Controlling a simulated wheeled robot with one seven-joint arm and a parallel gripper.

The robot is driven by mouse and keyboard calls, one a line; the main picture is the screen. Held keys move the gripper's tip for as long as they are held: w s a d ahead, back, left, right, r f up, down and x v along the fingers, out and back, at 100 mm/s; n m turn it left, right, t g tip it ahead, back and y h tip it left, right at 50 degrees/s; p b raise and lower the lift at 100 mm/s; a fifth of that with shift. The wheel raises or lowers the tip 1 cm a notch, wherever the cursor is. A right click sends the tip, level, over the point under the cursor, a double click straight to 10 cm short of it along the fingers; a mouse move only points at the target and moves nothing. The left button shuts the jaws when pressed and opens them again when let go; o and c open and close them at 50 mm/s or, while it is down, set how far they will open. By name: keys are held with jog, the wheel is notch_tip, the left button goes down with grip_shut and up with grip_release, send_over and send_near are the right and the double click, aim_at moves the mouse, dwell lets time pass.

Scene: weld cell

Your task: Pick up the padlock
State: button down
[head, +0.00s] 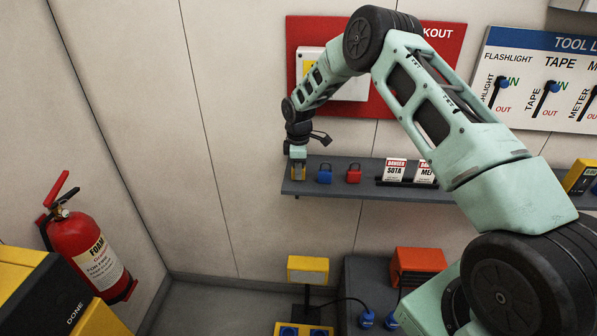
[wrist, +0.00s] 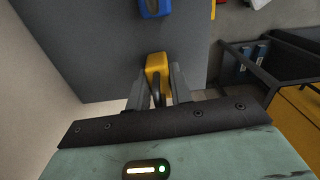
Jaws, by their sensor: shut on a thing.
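A yellow padlock (head: 298,172) is at the left end of the grey wall shelf (head: 330,192), under my gripper (head: 298,160). In the wrist view the yellow padlock (wrist: 157,75) sits between the two fingers of my gripper (wrist: 158,88), which is shut on it. Its dark shackle points back toward the wrist. I cannot tell whether the padlock still touches the shelf. A blue padlock (head: 324,174) stands just to its right, also seen in the wrist view (wrist: 156,8). A red padlock (head: 353,174) stands further right.
Danger tags (head: 396,168) stand in a rack on the shelf, right of the padlocks. A red lockout board (head: 440,70) is on the wall behind my arm. A fire extinguisher (head: 92,250) hangs at left. Yellow and orange boxes (head: 418,262) are below the shelf.

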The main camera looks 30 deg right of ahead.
jog(key=shift+r+b, duration=0.1)
jog(key=shift+b, duration=0.2)
jog(key=shift+s+a+r+b, duration=0.1)
jog(key=shift+r+b, duration=0.35)
jog(key=shift+b, duration=0.25)
jog(key=r+b, duration=0.1)
jog(key=r, duration=0.1)
jog(key=r+b, duration=0.2)
jog(key=r, duration=0.1)
jog(key=shift+s+a+r, duration=0.25)
jog(key=shift+s+r, duration=0.1)
jog(key=s+a+b, duration=0.6)
jog(key=s+a, duration=0.4)
jog(key=s, duration=0.5)
jog(key=shift+s+a+r+b, duration=0.15)
jog(key=shift+s+a+b, duration=0.05)
jog(key=shift+s+b, duration=0.15)
